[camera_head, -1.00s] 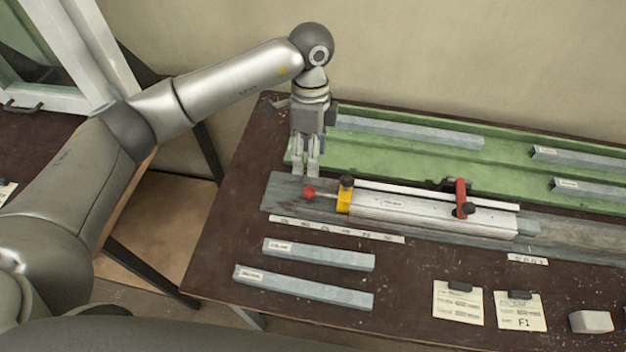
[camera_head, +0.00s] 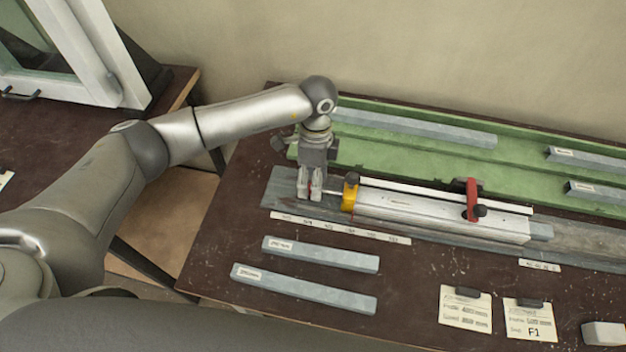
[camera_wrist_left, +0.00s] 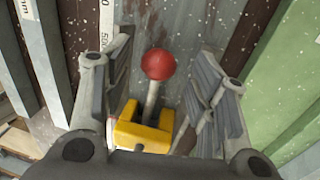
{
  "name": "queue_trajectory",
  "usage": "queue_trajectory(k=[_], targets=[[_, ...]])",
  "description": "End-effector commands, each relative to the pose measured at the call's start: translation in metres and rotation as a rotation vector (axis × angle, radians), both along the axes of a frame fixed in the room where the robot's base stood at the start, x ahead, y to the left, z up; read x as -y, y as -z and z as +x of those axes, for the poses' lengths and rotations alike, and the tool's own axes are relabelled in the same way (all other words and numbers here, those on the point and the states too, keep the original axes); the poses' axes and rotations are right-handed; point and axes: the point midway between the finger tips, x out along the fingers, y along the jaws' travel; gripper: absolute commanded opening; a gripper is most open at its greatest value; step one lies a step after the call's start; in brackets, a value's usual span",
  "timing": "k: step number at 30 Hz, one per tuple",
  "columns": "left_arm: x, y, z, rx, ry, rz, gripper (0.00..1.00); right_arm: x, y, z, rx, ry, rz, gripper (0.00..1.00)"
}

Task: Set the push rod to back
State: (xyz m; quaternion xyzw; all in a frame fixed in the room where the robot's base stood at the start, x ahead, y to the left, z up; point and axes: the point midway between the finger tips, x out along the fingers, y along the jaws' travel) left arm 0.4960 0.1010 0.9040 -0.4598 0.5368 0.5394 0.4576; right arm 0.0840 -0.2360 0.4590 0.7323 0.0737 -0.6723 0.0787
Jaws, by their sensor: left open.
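The push rod ends in a red ball knob (camera_wrist_left: 158,64), which stands between the fingers of my open left gripper in the left wrist view. The rod's grey shaft (camera_wrist_left: 151,100) runs from the knob to a yellow block (camera_wrist_left: 145,128). In the head view, my left gripper (camera_head: 310,195) is lowered over the knob, hiding most of it. There the yellow block (camera_head: 349,197) is at the left end of the white clamp body (camera_head: 435,215). I cannot tell whether a finger touches the knob. My right gripper does not show.
A red clamp lever (camera_head: 472,199) rises from the clamp body. A green tray (camera_head: 400,157) with grey profiles lies behind. Two grey bars (camera_head: 320,254) (camera_head: 303,288), paper cards (camera_head: 465,308) and a white block (camera_head: 603,333) lie in front. A scale strip (camera_head: 340,228) runs along the clamp base.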

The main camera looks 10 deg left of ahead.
Motion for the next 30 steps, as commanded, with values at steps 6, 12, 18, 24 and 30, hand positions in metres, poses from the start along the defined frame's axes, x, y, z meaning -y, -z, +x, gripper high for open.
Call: queue_trajectory(k=[6, 12, 18, 24, 30], targets=[[0.0, 0.017, -0.003, 0.001, 0.001, -0.001, 0.53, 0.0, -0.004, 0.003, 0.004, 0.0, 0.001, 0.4], [0.0, 0.019, -0.003, 0.001, 0.002, -0.001, 0.53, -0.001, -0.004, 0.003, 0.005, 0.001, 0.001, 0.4], [0.0, 0.018, -0.003, 0.001, 0.001, -0.001, 0.38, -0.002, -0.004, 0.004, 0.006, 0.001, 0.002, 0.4], [0.0, 0.018, -0.003, 0.001, 0.001, -0.001, 0.12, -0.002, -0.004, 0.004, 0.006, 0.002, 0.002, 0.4], [0.0, 0.018, -0.003, 0.001, 0.001, -0.001, 0.0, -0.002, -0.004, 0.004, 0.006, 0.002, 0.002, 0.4]])
